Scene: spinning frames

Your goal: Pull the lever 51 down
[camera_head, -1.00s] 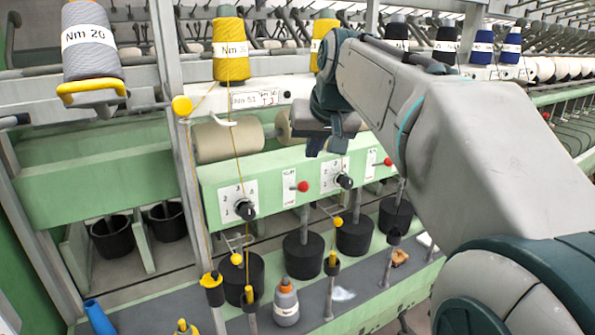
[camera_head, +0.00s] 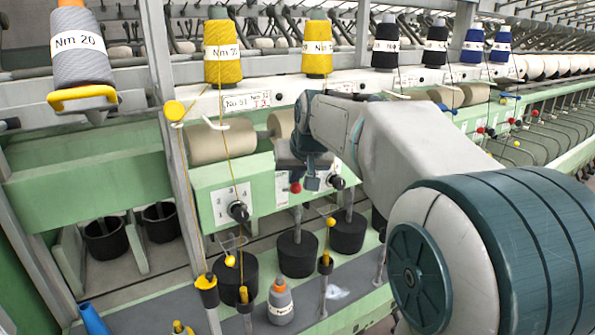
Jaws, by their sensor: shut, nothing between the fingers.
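The label plate reading No 51 and No 52 (camera_head: 247,102) is on the white rail above the green panel (camera_head: 205,178). A lever with a red ball knob (camera_head: 295,187) sticks out of this panel, right of the left-hand dial (camera_head: 238,211). I take it as lever 51, though its own plate is mostly hidden. My gripper (camera_head: 311,182) is shut and points down in front of the panel, just right of the red knob. Its body covers the area above the knob. I cannot tell whether it touches the knob.
A second black dial (camera_head: 337,182) is close to the right of my gripper. Yellow yarn cones (camera_head: 222,55) stand above, with yarn running down past the panel. Below are black cylinders (camera_head: 297,254) and a grey bottle (camera_head: 281,303) on the ledge. My arm covers the right side.

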